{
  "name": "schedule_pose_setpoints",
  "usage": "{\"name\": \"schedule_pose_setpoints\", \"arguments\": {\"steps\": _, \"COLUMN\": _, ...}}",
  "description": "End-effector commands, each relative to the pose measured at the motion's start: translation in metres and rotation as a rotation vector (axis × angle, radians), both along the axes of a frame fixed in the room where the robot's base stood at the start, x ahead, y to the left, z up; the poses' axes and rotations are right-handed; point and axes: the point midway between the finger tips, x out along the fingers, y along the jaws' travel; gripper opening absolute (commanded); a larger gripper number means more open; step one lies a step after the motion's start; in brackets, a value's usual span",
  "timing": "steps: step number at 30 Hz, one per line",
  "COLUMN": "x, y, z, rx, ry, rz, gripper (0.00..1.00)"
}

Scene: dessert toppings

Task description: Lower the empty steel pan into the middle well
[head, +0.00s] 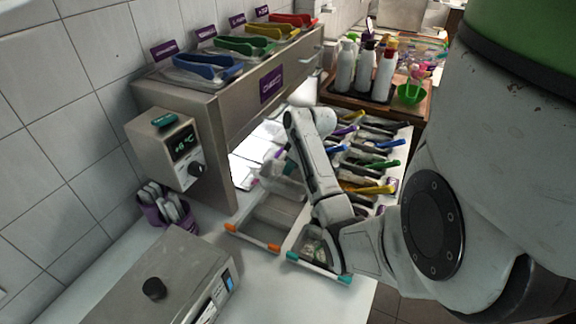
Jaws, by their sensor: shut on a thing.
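My arm reaches across the middle of the head view, and my gripper (286,168) is small and partly hidden behind its links. It is shut on what appears to be the steel pan (283,187), whose rim shows only in part. Below it is a long, open steel compartment (268,214) with orange corner pieces at its near end; its visible floor looks bare. I cannot tell whether the pan touches it. To the right is a compartment with teal corner pieces (319,268), with some contents, partly covered by my arm. The middle well cannot be clearly made out.
A steel shelf unit (285,84) with colored tongs stands over the left side. A temperature box (165,150) and a purple cutlery holder (153,214) are beside it. A lidded steel box (165,280) is in front. Bottles (364,72) stand behind; topping trays lie right.

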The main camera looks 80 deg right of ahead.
Motion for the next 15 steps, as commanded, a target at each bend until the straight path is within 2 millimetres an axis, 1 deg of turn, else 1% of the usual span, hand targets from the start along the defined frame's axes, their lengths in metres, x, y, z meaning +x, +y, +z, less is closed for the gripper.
{"name": "schedule_pose_setpoints", "arguments": {"steps": 1, "x": 0.0, "y": 0.0, "z": -0.005, "rx": -0.001, "ry": 0.0, "rz": 0.0, "gripper": 0.0}}
{"name": "schedule_pose_setpoints", "arguments": {"steps": 9, "x": 0.0, "y": 0.0, "z": -0.023, "rx": -0.001, "ry": 0.001, "rz": -0.002, "gripper": 0.0}}
{"name": "schedule_pose_setpoints", "arguments": {"steps": 15, "x": 0.0, "y": 0.0, "z": -0.033, "rx": -0.001, "ry": 0.001, "rz": -0.002, "gripper": 0.0}}
